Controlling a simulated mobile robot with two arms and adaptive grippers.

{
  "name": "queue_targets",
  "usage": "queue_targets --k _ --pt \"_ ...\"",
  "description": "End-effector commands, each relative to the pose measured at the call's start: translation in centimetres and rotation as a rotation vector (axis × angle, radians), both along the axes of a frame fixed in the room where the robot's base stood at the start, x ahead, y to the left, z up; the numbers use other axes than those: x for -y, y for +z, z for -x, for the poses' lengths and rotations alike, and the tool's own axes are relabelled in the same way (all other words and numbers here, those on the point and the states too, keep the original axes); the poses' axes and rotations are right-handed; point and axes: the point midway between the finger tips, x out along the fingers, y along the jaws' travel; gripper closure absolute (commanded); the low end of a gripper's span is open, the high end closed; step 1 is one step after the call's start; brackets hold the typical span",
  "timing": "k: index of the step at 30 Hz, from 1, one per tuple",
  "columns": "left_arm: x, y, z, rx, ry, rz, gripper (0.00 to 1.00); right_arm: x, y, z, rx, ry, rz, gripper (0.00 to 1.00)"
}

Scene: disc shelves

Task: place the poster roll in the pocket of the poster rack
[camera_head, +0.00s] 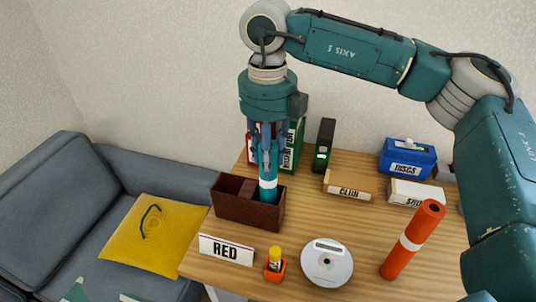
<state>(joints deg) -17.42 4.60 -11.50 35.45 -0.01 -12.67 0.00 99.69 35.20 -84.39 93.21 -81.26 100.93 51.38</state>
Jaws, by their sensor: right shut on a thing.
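The poster rack is a dark brown box (243,213) with open compartments, at the left part of the table. A teal poster roll (268,170) with a white band stands nearly upright at the rack's right compartment. Its lower end appears to be within the opening, behind the front wall; how deep it sits I cannot tell. My right gripper (265,133) points down from above and is shut on the teal roll's upper part. An orange poster roll (412,240) with a white band stands tilted at the table's right. My left gripper is out of view.
A sofa with a yellow cushion (155,234) is left.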

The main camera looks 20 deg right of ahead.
Motion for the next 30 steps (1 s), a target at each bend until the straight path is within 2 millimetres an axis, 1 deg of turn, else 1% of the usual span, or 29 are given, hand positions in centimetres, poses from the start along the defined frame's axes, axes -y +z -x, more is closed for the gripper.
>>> queue_targets --k 5,8,9,12,20,23,24,26,29,30 --pt "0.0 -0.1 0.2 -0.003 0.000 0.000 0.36 0.0 0.0 0.0 0.001 0.000 0.000 0.96" --pt "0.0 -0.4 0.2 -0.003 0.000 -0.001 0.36 0.0 -0.4 0.0 0.000 0.000 0.000 0.96" --pt "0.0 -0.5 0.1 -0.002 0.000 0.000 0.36 0.0 -0.4 0.0 0.001 -0.001 0.000 0.68" --pt "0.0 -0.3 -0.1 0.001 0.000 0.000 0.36 0.0 -0.2 0.0 0.000 -0.001 0.000 0.51" --pt "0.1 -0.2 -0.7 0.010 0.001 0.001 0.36 0.0 -0.2 0.0 0.001 0.000 0.000 0.51" --pt "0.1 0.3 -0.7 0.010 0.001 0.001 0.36 0.0 0.4 0.0 0.001 -0.001 0.000 0.51" --pt "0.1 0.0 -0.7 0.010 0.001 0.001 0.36 0.0 0.6 -0.1 0.003 -0.001 0.000 0.51" --pt "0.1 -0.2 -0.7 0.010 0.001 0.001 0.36 -0.1 1.4 -0.1 0.004 -0.002 -0.003 0.51" --pt "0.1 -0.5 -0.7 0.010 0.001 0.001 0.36 -0.1 3.4 -0.1 0.005 -0.002 -0.003 0.51" --pt "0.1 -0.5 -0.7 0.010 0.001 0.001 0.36 -0.1 4.4 -0.2 0.006 -0.002 -0.002 0.51"
